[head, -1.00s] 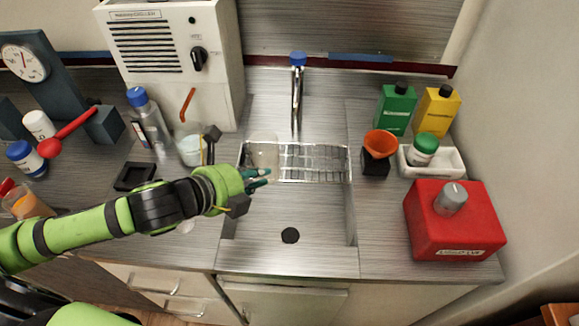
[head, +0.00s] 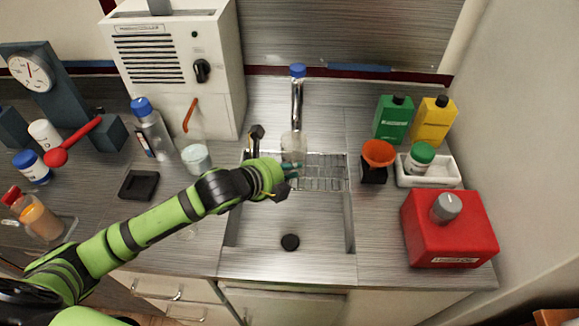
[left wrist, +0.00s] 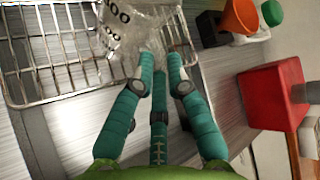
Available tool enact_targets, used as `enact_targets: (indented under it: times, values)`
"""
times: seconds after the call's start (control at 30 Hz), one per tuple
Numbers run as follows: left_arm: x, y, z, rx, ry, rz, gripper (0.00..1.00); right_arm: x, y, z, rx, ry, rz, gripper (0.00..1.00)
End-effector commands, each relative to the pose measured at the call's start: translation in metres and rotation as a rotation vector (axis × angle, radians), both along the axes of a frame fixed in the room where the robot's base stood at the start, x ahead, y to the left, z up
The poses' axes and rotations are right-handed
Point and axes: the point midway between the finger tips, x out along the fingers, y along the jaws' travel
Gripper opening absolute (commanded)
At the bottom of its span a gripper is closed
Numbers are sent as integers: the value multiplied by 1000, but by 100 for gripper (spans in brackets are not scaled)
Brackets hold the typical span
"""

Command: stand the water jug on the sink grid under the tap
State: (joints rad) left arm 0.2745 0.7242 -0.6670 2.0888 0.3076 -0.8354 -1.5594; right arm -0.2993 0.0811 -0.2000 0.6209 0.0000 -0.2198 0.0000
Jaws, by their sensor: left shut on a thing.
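The water jug (head: 293,145) is a clear vessel in front of the tap (head: 297,98), which is a metal pipe with a blue top. In the left wrist view the jug (left wrist: 140,35) shows black printed figures. The wire sink grid (head: 325,178) spans the back of the sink and shows beside the jug in the left wrist view (left wrist: 50,55). My left gripper (head: 291,172), with green fingers, is shut on the jug from the front; its fingers (left wrist: 158,70) hide part of it. Whether the jug's base touches the grid I cannot tell. My right gripper is out of view.
Right of the sink stand an orange funnel (head: 378,153) on a black holder, a white tray (head: 440,182) with a green-capped jar, and a red can (head: 450,235). A clear beaker (head: 196,158) stands left of the sink.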

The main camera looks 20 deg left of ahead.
Motion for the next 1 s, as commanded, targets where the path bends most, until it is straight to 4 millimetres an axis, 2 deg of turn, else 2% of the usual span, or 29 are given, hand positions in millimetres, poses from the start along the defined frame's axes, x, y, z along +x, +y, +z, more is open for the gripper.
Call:
enact_targets:
  times: [0.23,0.27,0.3,0.7,0.87,1.0]
  values:
    - [0,0,-3,1,-1,0,0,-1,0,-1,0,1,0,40]
    - [0,0,-3,1,0,-1,23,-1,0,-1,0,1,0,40]
    - [0,0,-2,1,0,-1,39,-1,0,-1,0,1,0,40]
    - [0,0,2,0,-1,0,39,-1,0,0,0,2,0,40]
    - [-15,8,10,3,-2,0,39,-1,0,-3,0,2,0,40]
    - [-37,20,24,6,-2,-1,39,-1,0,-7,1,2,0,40]
